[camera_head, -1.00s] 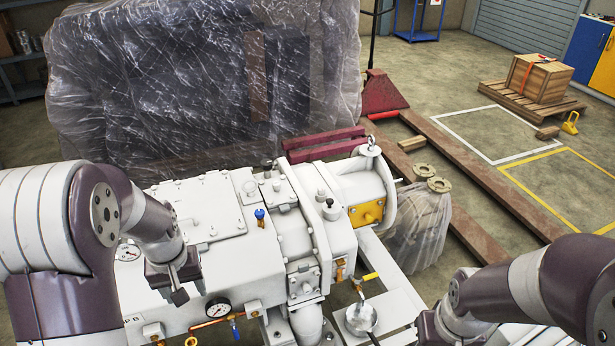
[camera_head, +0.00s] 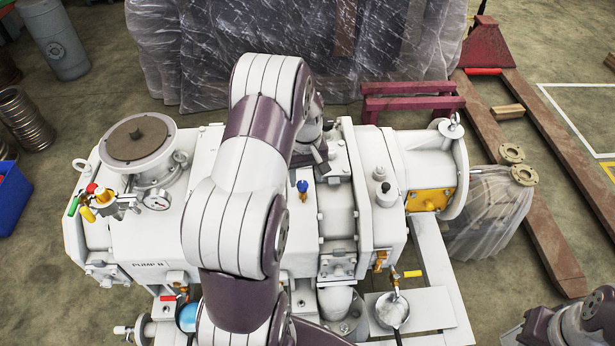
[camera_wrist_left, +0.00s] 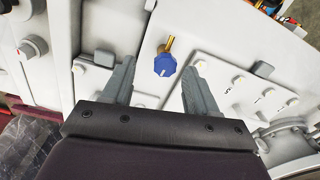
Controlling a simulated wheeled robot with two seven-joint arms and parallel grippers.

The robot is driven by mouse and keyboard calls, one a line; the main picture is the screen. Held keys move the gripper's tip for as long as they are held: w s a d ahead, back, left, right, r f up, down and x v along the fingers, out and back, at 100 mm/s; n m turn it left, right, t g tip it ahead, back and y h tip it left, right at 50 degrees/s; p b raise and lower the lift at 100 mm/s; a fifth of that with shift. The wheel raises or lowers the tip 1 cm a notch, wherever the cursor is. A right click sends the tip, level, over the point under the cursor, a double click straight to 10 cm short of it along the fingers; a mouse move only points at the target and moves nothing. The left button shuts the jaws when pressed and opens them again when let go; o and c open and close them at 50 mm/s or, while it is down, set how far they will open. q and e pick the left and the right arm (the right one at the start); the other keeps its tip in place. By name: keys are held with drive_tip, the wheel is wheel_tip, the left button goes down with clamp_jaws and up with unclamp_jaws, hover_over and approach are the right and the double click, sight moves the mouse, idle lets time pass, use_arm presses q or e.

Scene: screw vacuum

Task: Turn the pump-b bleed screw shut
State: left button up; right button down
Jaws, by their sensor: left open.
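The bleed screw (camera_head: 303,187) has a blue knob on a brass stem and stands on top of the white pump body (camera_head: 148,235), which is lettered PUMP B. It also shows in the left wrist view (camera_wrist_left: 164,66), with a white mark on its knob. My left gripper (camera_wrist_left: 160,80) is open, its two grey fingers on either side of the knob in that picture. The knob looks clear of both fingers; how far it is from the tips I cannot tell. In the head view my left gripper (camera_head: 318,158) is partly hidden by my arm, just beyond the knob. My right gripper is out of view.
A round flanged port (camera_head: 136,140), a gauge (camera_head: 157,200) and coloured valve handles (camera_head: 90,205) are at the pump's left. A bowl (camera_head: 391,310) stands on the frame at the front right. A plastic-wrapped load (camera_head: 400,60) stands behind.

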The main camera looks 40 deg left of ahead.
sight(302, 186)
use_arm(q)
drive_tip(key=shift+s+a+f, duration=0.1)
drive_tip(key=shift+a+f, duration=0.1)
drive_tip(key=shift+f, duration=0.3)
drive_tip(key=shift+s+a+f, duration=0.1)
drive_tip(key=shift+a+f, duration=0.1)
drive_tip(key=shift+f, duration=0.25)
drive_tip(key=shift+s+a+f, duration=0.1)
drive_tip(key=shift+s, duration=0.1)
drive_tip(key=shift+w, duration=0.1)
drive_tip(key=shift+w+d, duration=0.2)
drive_tip(key=c, duration=0.8)
drive_tip(key=shift+a, duration=0.15)
drive_tip(key=shift+c, duration=1.3)
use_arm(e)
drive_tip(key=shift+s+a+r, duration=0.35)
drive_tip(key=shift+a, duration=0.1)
